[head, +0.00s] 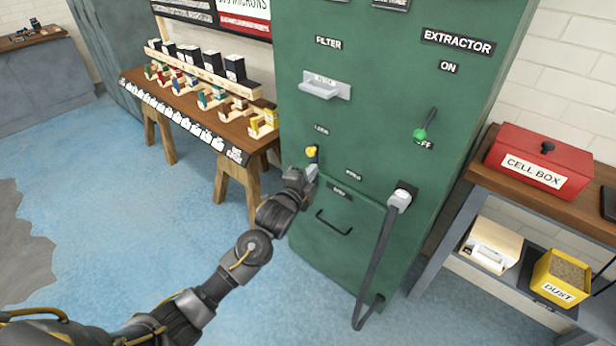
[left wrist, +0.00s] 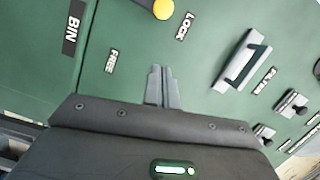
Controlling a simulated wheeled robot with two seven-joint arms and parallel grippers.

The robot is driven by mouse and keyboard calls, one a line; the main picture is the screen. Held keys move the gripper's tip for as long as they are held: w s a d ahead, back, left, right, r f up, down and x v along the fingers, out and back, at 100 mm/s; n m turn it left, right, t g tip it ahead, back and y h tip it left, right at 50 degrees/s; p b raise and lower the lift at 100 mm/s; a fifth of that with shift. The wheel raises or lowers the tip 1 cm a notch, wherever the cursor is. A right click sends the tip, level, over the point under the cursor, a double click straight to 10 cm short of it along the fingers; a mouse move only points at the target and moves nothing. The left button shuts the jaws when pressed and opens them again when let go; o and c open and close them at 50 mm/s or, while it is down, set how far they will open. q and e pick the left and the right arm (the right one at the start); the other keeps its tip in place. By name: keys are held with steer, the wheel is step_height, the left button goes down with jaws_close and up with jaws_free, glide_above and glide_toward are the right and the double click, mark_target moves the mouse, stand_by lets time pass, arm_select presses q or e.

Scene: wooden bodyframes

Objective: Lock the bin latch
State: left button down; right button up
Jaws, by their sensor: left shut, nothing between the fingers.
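The bin latch shows as a round yellow knob (head: 311,151) on the front of the green extractor cabinet (head: 370,120), just below a small label. In the left wrist view the yellow knob (left wrist: 163,9) is cut by the top edge, beside the LOCK label (left wrist: 187,26). The FREE label (left wrist: 111,61) lies farther from it. The bin front (head: 345,240) with its dark handle (head: 334,223) is below the latch. My left gripper (head: 312,172) is shut and empty, just below the knob in the head view. In the left wrist view its fingertips (left wrist: 160,72) are apart from the knob.
A grey filter handle (head: 325,88) and a green-tipped lever (head: 421,133) are higher on the cabinet. A grey plug with hose (head: 399,200) is right of the bin. A bench with a red cell box (head: 540,160) stands at right, a sample table (head: 190,105) at left.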

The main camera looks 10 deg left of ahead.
arm_select(q)
steer(key=shift+v, duration=1)
arm_select(e)
steer(key=shift+w+d, duration=0.2)
steer(key=shift+d, duration=0.8)
arm_select(q)
steer(key=shift+d+r, duration=0.1)
arm_select(e)
steer(key=shift+a, duration=0.2)
